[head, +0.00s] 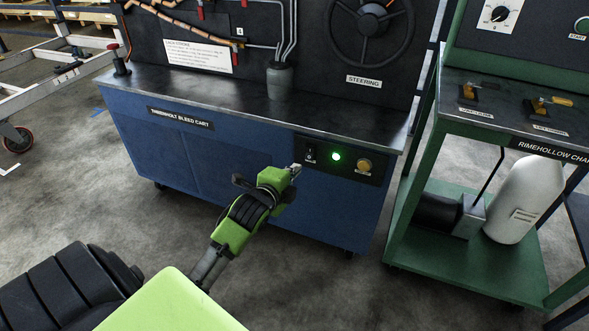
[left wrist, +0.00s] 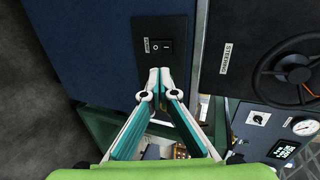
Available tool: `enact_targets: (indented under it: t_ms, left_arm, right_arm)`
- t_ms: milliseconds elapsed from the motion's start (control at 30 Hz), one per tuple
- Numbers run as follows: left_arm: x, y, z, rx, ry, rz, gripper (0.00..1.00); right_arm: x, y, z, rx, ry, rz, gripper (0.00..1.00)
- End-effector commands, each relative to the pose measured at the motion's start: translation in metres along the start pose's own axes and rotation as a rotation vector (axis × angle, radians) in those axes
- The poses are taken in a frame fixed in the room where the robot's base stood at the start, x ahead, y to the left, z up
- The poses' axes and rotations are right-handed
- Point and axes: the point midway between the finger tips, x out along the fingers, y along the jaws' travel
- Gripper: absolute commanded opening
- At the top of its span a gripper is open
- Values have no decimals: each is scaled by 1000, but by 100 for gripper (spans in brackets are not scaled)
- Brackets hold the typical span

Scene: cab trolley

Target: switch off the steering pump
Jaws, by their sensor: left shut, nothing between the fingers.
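The pump switch (head: 311,153) is a small black rocker on the dark panel (head: 322,173) of the blue cart's front. It shows in the left wrist view (left wrist: 161,46) with O and I marks beside a small label. A green lamp (head: 336,156) glows to its right, and a yellow-orange knob (head: 364,166) is further right. My left gripper (head: 296,169) is shut and empty, its tips just below and left of the switch. In the left wrist view its fingertips (left wrist: 160,71) are close to the rocker; whether they touch is unclear. My right gripper is out of view.
The blue cart (head: 215,160) carries a steering wheel (head: 370,30) on its upright board and a dark cylinder (head: 279,80) on its top. A green trolley (head: 465,250) with a white tank (head: 523,200) stands close on the right. A white frame (head: 50,85) stands at left.

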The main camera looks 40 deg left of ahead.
Motion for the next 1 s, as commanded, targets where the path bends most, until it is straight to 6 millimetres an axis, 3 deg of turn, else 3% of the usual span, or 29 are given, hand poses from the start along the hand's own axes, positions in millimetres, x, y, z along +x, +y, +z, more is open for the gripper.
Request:
enact_targets:
  t_ms: [67, 167, 267, 300, 400, 500, 600, 700, 800, 1000]
  left_arm:
    - [-2, 27, -6, -55, 4, 56, 0]
    - [-12, 88, -22, -202, 0, 187, 0]
    - [-37, 173, -44, -411, -42, 372, 0]
    - [-52, 207, -53, -499, -73, 449, 0]
    - [-97, 286, -74, -701, -179, 628, 0]
    - [-143, 346, -91, -864, -303, 766, 0]
    - [-182, 385, -103, -976, -415, 858, 0]
    - [-207, 408, -110, -1043, -493, 908, 0]
    - [-218, 417, -113, -1071, -529, 928, 0]
    - [-219, 418, -113, -1077, -535, 929, 0]
  right_arm:
    - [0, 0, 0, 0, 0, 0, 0]
    - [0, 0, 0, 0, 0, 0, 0]
    - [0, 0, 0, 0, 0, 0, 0]
    - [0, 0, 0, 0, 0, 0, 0]
    - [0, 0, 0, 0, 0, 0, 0]
    - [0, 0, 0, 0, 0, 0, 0]
    - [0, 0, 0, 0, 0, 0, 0]
    - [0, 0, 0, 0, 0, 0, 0]
    - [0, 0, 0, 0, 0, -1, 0]
    - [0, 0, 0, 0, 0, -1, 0]
